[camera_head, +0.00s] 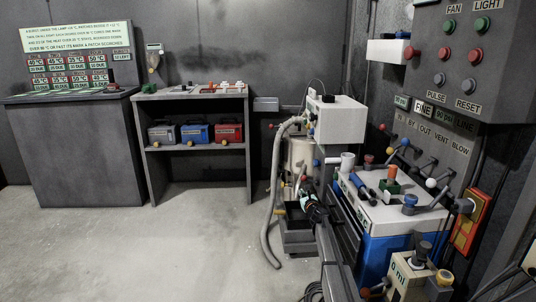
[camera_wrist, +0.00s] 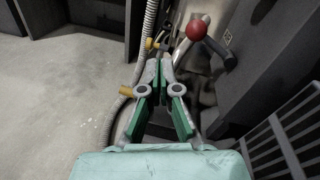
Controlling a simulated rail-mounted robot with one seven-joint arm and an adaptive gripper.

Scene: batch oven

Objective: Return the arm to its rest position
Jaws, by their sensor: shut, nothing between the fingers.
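My gripper (camera_wrist: 164,58) points away from the wrist in the wrist view, its grey fingers with green pads converging at the tips. It is shut with nothing held. In the head view my gripper end (camera_head: 304,192) is small and dark, low beside the pale cylinder, and its fingertips are hard to make out. My arm runs down from there towards the bottom of the picture, left of the blue and white unit (camera_head: 385,215).
A ribbed hose (camera_head: 268,225) hangs to the floor left of my gripper. A red-knobbed lever (camera_wrist: 196,30) is close to the fingertips, right of them. A control panel (camera_head: 450,60) stands at right. A shelf (camera_head: 195,147) with coloured boxes stands at back. Floor at left is clear.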

